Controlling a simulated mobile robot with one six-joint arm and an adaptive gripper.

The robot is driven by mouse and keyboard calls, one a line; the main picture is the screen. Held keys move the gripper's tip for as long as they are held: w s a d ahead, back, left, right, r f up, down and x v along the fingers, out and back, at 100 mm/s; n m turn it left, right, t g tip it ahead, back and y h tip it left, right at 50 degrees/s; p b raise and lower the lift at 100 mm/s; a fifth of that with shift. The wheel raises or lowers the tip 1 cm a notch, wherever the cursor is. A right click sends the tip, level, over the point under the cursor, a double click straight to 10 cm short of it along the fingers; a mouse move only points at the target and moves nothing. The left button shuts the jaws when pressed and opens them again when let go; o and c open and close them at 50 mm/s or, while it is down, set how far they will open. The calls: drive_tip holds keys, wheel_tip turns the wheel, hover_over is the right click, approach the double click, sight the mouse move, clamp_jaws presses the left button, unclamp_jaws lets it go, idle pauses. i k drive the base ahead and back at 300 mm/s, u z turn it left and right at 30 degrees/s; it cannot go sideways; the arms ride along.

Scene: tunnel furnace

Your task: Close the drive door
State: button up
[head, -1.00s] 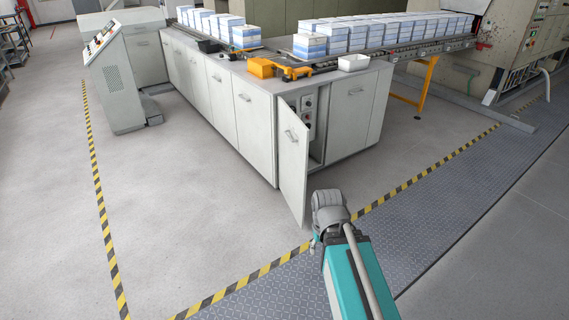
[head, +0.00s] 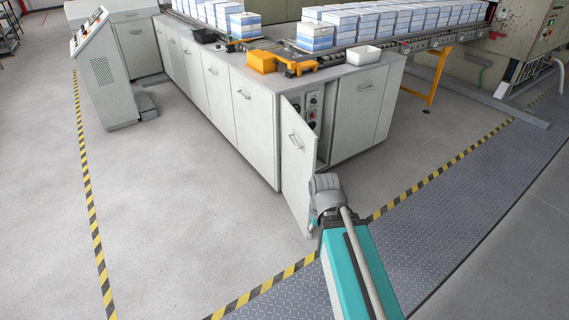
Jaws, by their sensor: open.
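The drive door (head: 299,168) is a tall light-grey cabinet door with a handle near its top. It stands ajar, with its left edge at the cabinet corner and its free edge swung out towards me. Dark controls (head: 313,110) show in the gap to its right. My gripper (head: 313,224) is at the end of my teal and grey arm, by the lower free edge of the door. Only a small part of it shows beside the grey wrist, and its fingers are mostly hidden. I cannot tell whether it touches the door.
The grey cabinet (head: 358,112) carries a conveyor with stacked blue-and-white boxes, an orange block (head: 262,61) and a white tray (head: 363,55). A control console (head: 104,75) stands at the left. Yellow-black floor tape (head: 440,168) borders a metal floor plate. The floor left of the door is clear.

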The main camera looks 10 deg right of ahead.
sight(299, 143)
drive_tip(key=u, duration=0.25)
drive_tip(key=i, duration=0.95)
drive_tip(key=u, duration=0.05)
